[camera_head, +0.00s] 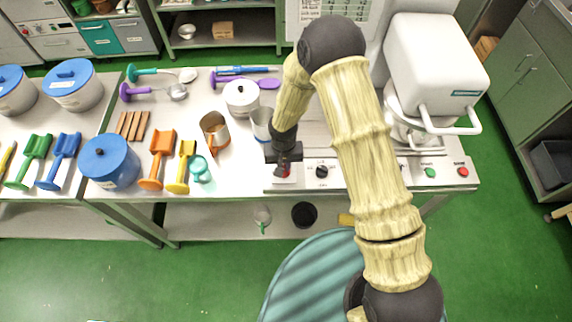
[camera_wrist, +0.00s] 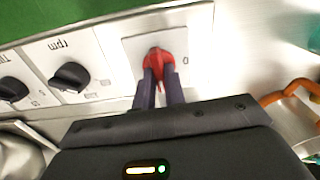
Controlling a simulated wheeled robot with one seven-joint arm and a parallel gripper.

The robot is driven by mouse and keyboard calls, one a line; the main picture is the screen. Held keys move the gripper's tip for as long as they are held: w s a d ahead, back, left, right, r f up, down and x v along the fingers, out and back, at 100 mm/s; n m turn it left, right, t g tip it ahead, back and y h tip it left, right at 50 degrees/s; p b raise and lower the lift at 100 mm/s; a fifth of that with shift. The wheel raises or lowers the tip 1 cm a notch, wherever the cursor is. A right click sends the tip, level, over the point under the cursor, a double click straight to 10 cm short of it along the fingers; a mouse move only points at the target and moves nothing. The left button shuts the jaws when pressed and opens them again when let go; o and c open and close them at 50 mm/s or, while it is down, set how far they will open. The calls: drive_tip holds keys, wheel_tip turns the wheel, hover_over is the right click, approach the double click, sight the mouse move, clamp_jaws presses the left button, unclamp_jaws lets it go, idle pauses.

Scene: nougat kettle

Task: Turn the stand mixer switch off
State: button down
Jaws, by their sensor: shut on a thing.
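The stand mixer switch is a red knob (camera_wrist: 157,57) on a pale square plate (camera_wrist: 190,45) of the metal control panel. In the head view it shows only as a bit of red below my gripper (camera_head: 283,166) at the panel's left end. In the wrist view my gripper (camera_wrist: 159,72) has its two dark fingers shut on the red knob, one on each side. The fingers hide the near part of the knob. The white mixer (camera_head: 435,65) stands at the right end of the table.
Two black knobs (camera_wrist: 70,77) (camera_wrist: 10,90) sit beside the switch. Green (camera_head: 430,172) and red (camera_head: 463,172) buttons are at the panel's right end.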

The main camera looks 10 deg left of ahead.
drive_tip(key=n, duration=0.1)
drive_tip(key=n+b, duration=0.2)
drive_tip(key=n, duration=0.1)
drive_tip(key=shift+s+d+f, duration=0.1)
drive_tip(key=shift+s+f, duration=0.1)
drive_tip(key=shift+s, duration=0.1)
drive_tip(key=n+b, duration=0.1)
drive_tip(key=n, duration=0.3)
drive_tip(key=shift+d+n, duration=0.1)
drive_tip(key=shift+n, duration=0.2)
drive_tip(key=n+b, duration=0.1)
drive_tip(key=n, duration=0.3)
drive_tip(key=shift+r+n, duration=0.1)
drive_tip(key=shift+n, duration=0.2)
drive_tip(key=shift+w+n, duration=0.15)
drive_tip(key=shift+n, duration=1.85)
drive_tip(key=shift+r, duration=0.1)
